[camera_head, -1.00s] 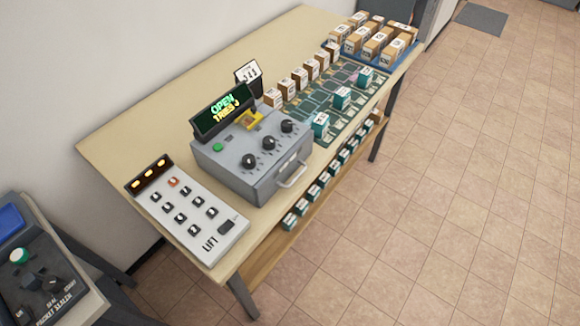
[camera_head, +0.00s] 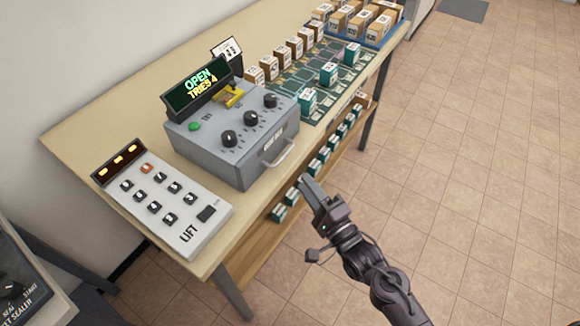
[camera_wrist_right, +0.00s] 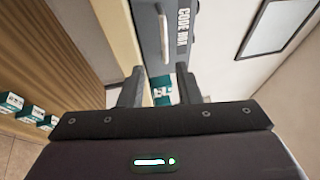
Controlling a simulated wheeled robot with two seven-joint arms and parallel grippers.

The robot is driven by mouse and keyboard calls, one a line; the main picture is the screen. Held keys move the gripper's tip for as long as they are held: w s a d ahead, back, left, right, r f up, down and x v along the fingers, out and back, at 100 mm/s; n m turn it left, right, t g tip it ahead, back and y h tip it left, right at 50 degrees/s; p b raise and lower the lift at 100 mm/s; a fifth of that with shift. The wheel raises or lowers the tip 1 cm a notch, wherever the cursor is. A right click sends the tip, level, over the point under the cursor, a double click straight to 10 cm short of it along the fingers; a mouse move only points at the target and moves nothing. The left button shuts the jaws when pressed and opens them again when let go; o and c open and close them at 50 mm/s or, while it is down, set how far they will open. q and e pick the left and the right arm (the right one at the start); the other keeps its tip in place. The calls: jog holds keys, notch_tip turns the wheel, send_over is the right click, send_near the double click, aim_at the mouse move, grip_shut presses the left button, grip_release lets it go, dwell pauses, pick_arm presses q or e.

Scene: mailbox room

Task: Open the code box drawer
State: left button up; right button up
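The grey code box (camera_head: 215,150) stands on the table, with three dark knobs and a green button on top. Its display (camera_head: 200,84) reads "OPEN TRIES 4". The drawer front carries a light handle (camera_head: 280,153) and looks flush with the box. My right gripper (camera_head: 309,186) is in front of and below the handle, apart from it. In the right wrist view, the gripper's two fingers (camera_wrist_right: 159,82) are spread with nothing held between them, and the box front with "CODE BOX" lettering (camera_wrist_right: 183,32) lies beyond. My left gripper is in neither view.
A white LIFT keypad (camera_head: 165,205) sits left of the box on the table (camera_head: 90,130). Teal and cardboard boxes stand on a green board (camera_head: 325,82) to the right. A lower shelf (camera_head: 250,245) holds several teal boxes. The floor on the right is clear.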

jog(key=x, duration=0.2)
jog(key=p+x, duration=0.1)
jog(key=x, duration=0.5)
jog(key=shift+s+r, duration=0.1)
jog(key=shift+r, duration=0.25)
grip_shut()
